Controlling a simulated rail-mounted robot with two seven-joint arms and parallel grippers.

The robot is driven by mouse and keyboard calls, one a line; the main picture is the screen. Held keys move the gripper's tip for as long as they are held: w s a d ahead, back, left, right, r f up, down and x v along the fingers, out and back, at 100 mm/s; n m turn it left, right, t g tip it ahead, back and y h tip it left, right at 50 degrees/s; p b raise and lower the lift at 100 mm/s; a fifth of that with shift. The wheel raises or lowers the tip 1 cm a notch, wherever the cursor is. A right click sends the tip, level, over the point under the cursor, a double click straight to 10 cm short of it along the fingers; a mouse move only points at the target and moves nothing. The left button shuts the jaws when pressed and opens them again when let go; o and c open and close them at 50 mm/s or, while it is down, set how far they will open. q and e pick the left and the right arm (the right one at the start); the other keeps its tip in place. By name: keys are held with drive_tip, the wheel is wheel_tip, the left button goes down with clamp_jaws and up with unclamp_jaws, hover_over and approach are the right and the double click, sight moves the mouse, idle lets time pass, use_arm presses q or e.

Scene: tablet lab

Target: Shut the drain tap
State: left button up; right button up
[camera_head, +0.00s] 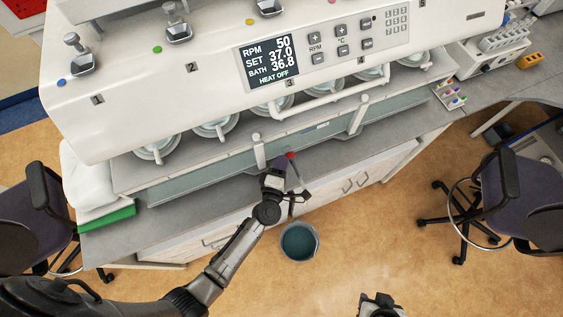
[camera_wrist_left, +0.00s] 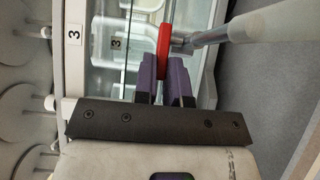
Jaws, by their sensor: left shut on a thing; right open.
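The drain tap's red handle (camera_head: 291,155) shows at the front of the dissolution bath, just past my left gripper (camera_head: 284,163). In the left wrist view the red handle (camera_wrist_left: 164,42) stands upright between the purple fingers of my left gripper (camera_wrist_left: 163,66), which is shut on it. The grey metal tap body and pipe (camera_wrist_left: 212,36) run off to the upper right there. My right gripper (camera_head: 380,303) is open at the bottom edge of the head view, away from the tap. The head view shows the tap partly hidden by my left gripper.
A bucket (camera_head: 317,238) holding teal liquid stands on the floor below the tap. The bath (camera_head: 205,172) sits on a bench with a white machine head (camera_head: 190,75) above it. A green box (camera_head: 107,218) is at the bench's left. Chairs (camera_head: 508,185) stand at both sides.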

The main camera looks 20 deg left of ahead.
use_arm(q)
clamp_jaws()
drive_tip(key=shift+w+a+m+h, duration=0.1)
drive_tip(key=shift+a+m+h, duration=0.15)
drive_tip(key=shift+m+h, duration=0.65)
drive_tip(key=o, duration=0.6)
unclamp_jaws()
